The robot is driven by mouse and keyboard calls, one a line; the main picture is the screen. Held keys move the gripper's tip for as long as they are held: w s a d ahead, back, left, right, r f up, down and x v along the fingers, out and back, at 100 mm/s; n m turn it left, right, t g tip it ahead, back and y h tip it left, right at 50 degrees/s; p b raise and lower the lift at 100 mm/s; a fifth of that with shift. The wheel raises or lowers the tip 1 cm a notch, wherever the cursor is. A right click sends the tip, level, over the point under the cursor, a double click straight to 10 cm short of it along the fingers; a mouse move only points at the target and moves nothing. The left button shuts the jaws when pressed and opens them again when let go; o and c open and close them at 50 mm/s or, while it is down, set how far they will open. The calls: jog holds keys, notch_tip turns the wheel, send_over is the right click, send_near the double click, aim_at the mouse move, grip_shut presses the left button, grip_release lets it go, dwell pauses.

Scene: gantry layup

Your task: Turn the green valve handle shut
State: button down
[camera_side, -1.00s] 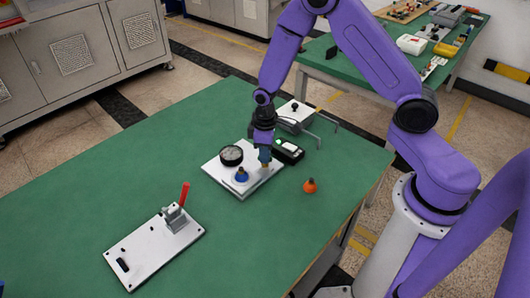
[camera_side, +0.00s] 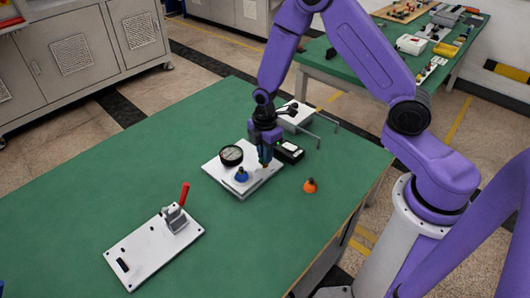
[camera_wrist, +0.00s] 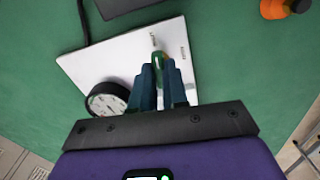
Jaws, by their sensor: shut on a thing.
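The green valve handle (camera_wrist: 159,66) shows in the wrist view between my fingertips, partly covered by them. My gripper (camera_wrist: 162,78) is shut on it, pointing down over a white plate (camera_wrist: 118,60). A brass-coloured part shows beside the handle. Printed labels lie on the plate near it; I cannot read them surely. In the side view my gripper (camera_side: 265,163) is at the right part of the white plate (camera_side: 246,190), and the handle is mostly hidden by the fingers.
A round gauge (camera_side: 231,155) and a blue knob (camera_side: 241,174) are on the same plate. A black device (camera_side: 288,151) and a white box (camera_side: 297,114) stand behind. A red-handled clamp (camera_side: 176,214) is front left.

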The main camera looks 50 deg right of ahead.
jog(key=shift+n, duration=0.6)
jog(key=c, duration=1.1)
grip_release()
jog(key=shift+c, duration=0.2)
jog(key=shift+r, duration=0.15)
notch_tip(320, 180, up, 17)
jog(key=shift+r, duration=0.1)
jog(key=s+r+m, duration=0.1)
jog(key=s+m, duration=0.1)
jog(key=s, duration=1.1)
jog(key=s+a+r+m, duration=0.1)
jog(key=s+r+m, duration=0.1)
jog(key=s, duration=1.2)
jog(key=shift+a+m, duration=0.25)
jog(key=shift+m, duration=0.45)
